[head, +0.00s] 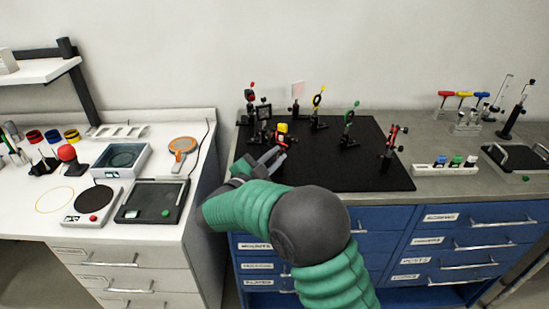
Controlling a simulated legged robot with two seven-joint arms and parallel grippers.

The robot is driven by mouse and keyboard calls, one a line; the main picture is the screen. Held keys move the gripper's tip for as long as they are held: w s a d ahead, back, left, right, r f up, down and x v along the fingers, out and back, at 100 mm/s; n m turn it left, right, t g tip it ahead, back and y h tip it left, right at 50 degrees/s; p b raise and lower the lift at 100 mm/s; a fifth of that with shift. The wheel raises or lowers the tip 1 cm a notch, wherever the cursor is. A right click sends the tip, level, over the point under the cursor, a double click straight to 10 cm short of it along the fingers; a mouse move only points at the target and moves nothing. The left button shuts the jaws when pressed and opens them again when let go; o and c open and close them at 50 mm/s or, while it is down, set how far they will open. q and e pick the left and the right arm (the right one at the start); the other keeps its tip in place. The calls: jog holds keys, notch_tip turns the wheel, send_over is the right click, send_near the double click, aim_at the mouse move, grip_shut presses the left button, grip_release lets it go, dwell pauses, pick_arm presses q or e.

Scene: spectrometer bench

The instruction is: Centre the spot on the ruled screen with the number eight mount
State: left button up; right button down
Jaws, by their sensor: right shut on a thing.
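A pale card on a post (298,89) stands at the back of the black breadboard; it looks like the screen, but I cannot make out rulings or a spot. My right gripper (275,154) is over the board's left part, shut at a small mount with red and yellow parts (283,129). Its fingers hide part of the mount's lower end, and the exact grip is too small to see. I cannot read a number on any mount. My left gripper is not in view.
Dark mounts (263,111) stand close left of my gripper. A yellow ring mount (318,100), a green-topped mount (349,119) and a red-knobbed mount (391,138) stand to the right. The front right of the black breadboard (365,178) is clear.

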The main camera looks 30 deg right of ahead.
jog(key=c, duration=1.8)
grip_release()
jog(key=shift+r, duration=0.1)
jog(key=o, duration=0.4)
jog(key=shift+w+d+f, duration=0.25)
jog(key=shift+w+f, duration=0.05)
jog(key=shift+o, duration=0.2)
jog(key=shift+s, duration=0.1)
jog(key=shift+s+a+r, duration=0.1)
jog(key=shift+a, duration=0.15)
jog(key=v, duration=1.6)
jog(key=shift+a, duration=0.2)
jog(key=shift+d, duration=0.1)
